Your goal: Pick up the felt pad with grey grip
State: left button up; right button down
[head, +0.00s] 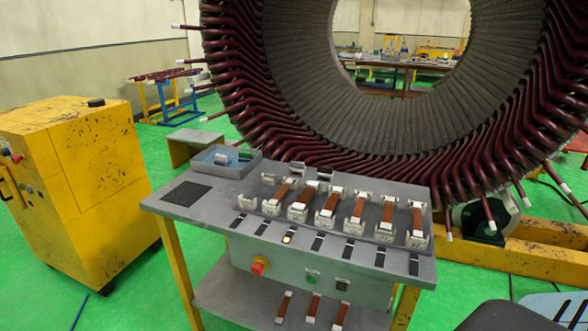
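I cannot single out the felt pad with grey grip for certain at this size. A small light-grey block (222,158) sits in the shallow blue-lined tray (252,163) at the back left of the grey worktable (165,207). A flat dark square (187,193) lies on the table's left end, with no grip visible on it. Neither of my grippers shows in the head view.
Several brown strips with white ends (328,205) stand in white holders along the table. Dark rectangles line its front edge. The large stator (400,125) stands close behind. A yellow cabinet (85,170) is at left. Green floor lies between cabinet and table.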

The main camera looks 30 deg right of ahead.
aim_at(298, 167)
jog(key=i+j, duration=1.1)
jog(key=j+z, duration=0.1)
jog(key=z, duration=1.15)
